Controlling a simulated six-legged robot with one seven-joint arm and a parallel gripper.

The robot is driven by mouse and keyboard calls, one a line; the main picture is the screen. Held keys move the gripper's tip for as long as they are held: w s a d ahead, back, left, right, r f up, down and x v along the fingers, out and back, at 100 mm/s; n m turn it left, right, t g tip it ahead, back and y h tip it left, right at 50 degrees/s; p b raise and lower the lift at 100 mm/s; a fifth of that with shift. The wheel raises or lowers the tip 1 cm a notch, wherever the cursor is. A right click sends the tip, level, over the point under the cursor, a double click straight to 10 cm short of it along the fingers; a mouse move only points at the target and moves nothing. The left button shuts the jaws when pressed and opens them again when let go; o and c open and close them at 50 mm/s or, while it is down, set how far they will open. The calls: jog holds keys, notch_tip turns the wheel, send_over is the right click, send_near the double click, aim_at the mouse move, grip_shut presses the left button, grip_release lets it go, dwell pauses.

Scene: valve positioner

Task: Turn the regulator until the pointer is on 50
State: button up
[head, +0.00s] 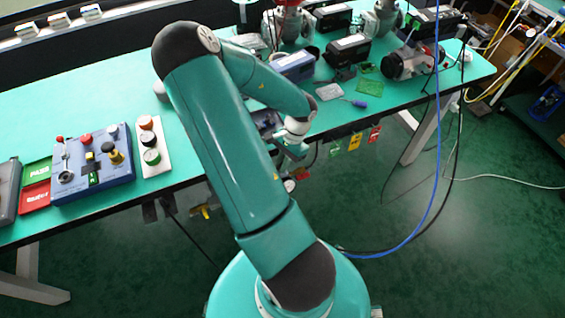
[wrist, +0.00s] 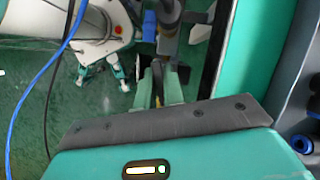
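My gripper (wrist: 159,80) shows in the wrist view as two pale green fingers with a narrow gap between them. I cannot tell whether the fingers touch or hold anything. In the head view my gripper (head: 291,150) is at the bench's front edge, partly hidden by my arm. A small round gauge-like part (head: 289,185) hangs below it, probably belonging to the regulator. No pointer or scale can be read.
The green bench (head: 110,85) carries a blue control box (head: 92,168) on the left and a valve assembly (head: 408,63) on the right. Coloured tags (head: 355,141) hang from its front edge. A blue cable (head: 432,190) loops right of my arm over open floor.

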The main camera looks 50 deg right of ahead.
grip_shut()
jog(key=shift+m, duration=0.3)
jog(key=o, duration=0.6)
grip_release()
jog(key=shift+c, duration=0.2)
jog(key=shift+r, duration=0.1)
jog(key=v, duration=1.3)
jog(key=shift+s+d+r, duration=0.15)
jog(key=shift+s+r, duration=0.05)
jog(key=shift+r, duration=0.15)
